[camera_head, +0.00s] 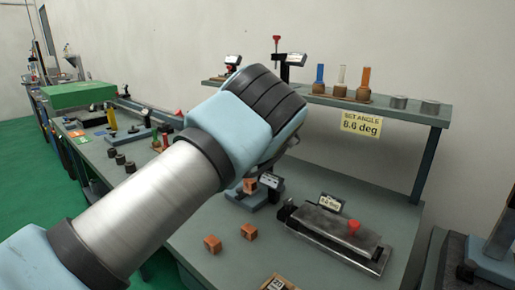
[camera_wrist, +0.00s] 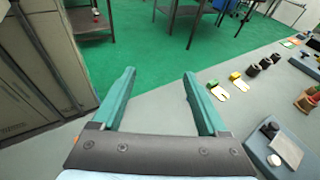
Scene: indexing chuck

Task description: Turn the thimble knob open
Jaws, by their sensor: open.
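I cannot pick out the thimble knob with certainty in either view. A long grey plate device (camera_head: 335,232) with a red knob (camera_head: 353,227) on top and a small display (camera_head: 331,203) lies at the right of the bench. A dark knob-like end shows at its left. A smaller blue-based device (camera_head: 252,198) stands left of it, partly behind my arm. My gripper (camera_wrist: 160,74) is open and empty in the wrist view, its two green fingers spread wide above the bench edge and green floor. In the head view my arm hides the fingers.
A yellow sign (camera_head: 361,124) reading "SET ANGLE 8.6 deg" hangs from the raised shelf (camera_head: 400,108), which bears coloured bottles and metal cylinders. Two orange blocks (camera_head: 212,243) (camera_head: 249,231) lie on the bench near the front. A green case (camera_head: 78,94) stands at the far left.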

